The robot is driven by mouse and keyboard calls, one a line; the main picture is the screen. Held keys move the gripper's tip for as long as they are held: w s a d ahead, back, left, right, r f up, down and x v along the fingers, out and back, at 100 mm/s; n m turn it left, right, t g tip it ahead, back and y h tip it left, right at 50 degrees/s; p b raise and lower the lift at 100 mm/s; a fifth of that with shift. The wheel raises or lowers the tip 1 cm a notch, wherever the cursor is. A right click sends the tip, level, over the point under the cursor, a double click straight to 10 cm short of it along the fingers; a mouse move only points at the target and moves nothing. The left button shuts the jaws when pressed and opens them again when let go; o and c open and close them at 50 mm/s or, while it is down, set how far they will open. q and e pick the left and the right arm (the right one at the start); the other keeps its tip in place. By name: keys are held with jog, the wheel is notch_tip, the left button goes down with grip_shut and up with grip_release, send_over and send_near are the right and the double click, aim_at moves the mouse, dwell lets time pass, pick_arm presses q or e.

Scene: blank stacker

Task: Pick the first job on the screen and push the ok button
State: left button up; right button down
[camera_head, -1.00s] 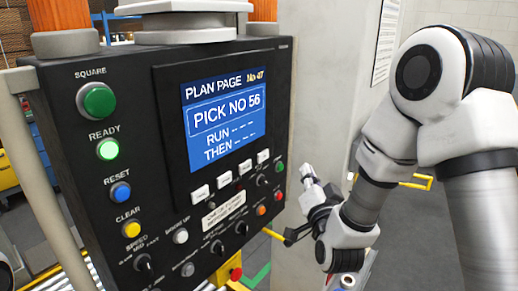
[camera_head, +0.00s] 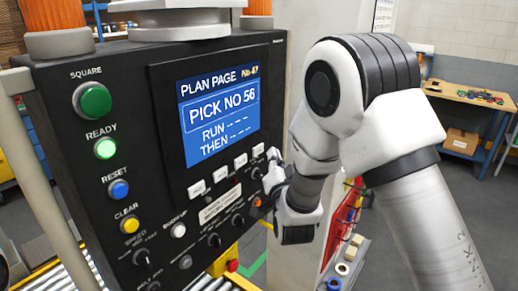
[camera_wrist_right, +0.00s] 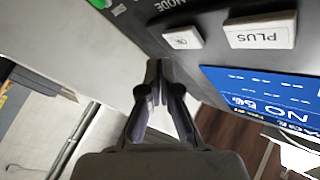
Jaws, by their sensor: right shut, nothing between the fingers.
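The screen (camera_head: 222,108) on the black control panel reads PLAN PAGE No 47, PICK NO 56 in a box, then RUN and THEN followed by dashes. A row of white keys sits under it. In the right wrist view, the key marked PLUS (camera_wrist_right: 260,35) shows beside a small white key (camera_wrist_right: 183,38), whose marking is too small to read surely; this end key also shows in the head view (camera_head: 258,150). My right gripper (camera_wrist_right: 163,72) is shut and empty, its tips near the end key, apparently apart from it. My left gripper is out of view.
Green, blue and yellow buttons line the panel's left side, with several knobs (camera_head: 214,241) below the keys. A pale pillar stands behind the panel. A wooden workbench (camera_head: 470,95) is at the far right. A roller conveyor (camera_head: 75,272) runs at lower left.

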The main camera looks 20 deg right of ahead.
jog(key=shift+w+a, duration=0.3)
jog(key=shift+w, duration=0.1)
jog(key=shift+w, duration=0.1)
dwell(1.1)
jog(key=shift+w+a, duration=0.2)
jog(key=shift+w, duration=0.05)
jog(key=shift+w+a+b, duration=0.2)
jog(key=shift+w+b, duration=0.1)
jog(key=shift+b, duration=0.05)
dwell(0.8)
jog(key=shift+s+d, duration=0.1)
jog(key=shift+s+d+b, duration=0.3)
jog(key=shift+s+b, duration=0.1)
jog(key=shift+s, duration=0.15)
jog(key=shift+s, duration=0.1)
